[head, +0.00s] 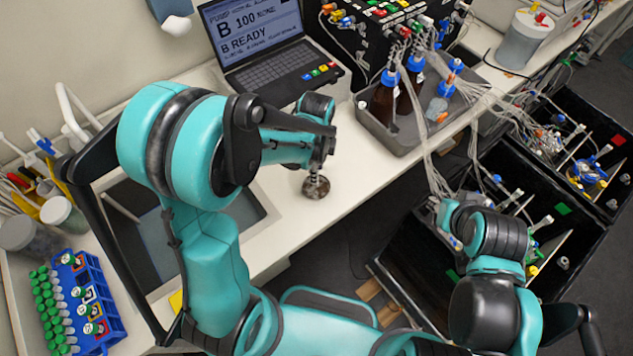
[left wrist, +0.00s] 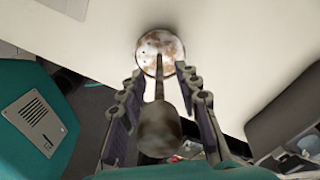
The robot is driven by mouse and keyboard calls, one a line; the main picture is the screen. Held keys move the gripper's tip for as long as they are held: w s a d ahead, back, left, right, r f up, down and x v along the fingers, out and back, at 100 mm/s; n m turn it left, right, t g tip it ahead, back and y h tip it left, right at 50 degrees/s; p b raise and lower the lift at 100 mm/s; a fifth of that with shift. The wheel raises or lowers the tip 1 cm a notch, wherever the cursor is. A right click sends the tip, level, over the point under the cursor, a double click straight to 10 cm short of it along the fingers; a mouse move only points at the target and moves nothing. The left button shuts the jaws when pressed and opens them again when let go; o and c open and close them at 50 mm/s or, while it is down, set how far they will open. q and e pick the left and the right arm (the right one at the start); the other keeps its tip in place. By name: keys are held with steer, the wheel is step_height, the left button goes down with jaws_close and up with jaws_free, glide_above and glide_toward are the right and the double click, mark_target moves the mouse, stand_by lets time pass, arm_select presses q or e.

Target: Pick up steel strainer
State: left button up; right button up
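The steel strainer (head: 316,187) has a round, rusty-looking perforated disc and a thin stem. In the head view it shows just below my left gripper (head: 318,160), by the front edge of the white bench. In the left wrist view the strainer disc (left wrist: 160,52) lies beyond the fingertips. Its stem and thicker grey end run back between the fingers of my left gripper (left wrist: 160,90). The fingers stand apart on both sides of the stem, with gaps visible, so the gripper is open around it. My right gripper (head: 447,218) is over the black crates, its fingers unclear.
A grey tray (head: 372,140) with brown bottles stands right of the strainer. A laptop (head: 262,45) is behind. A blue rack (head: 112,310) of green-capped tubes is at lower left. Black crates (head: 405,240) with tubing stand at right. Some bench (head: 350,180) beside the strainer is clear.

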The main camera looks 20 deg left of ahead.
arm_select(q)
jaws_close()
steer(key=shift+r, duration=0.1)
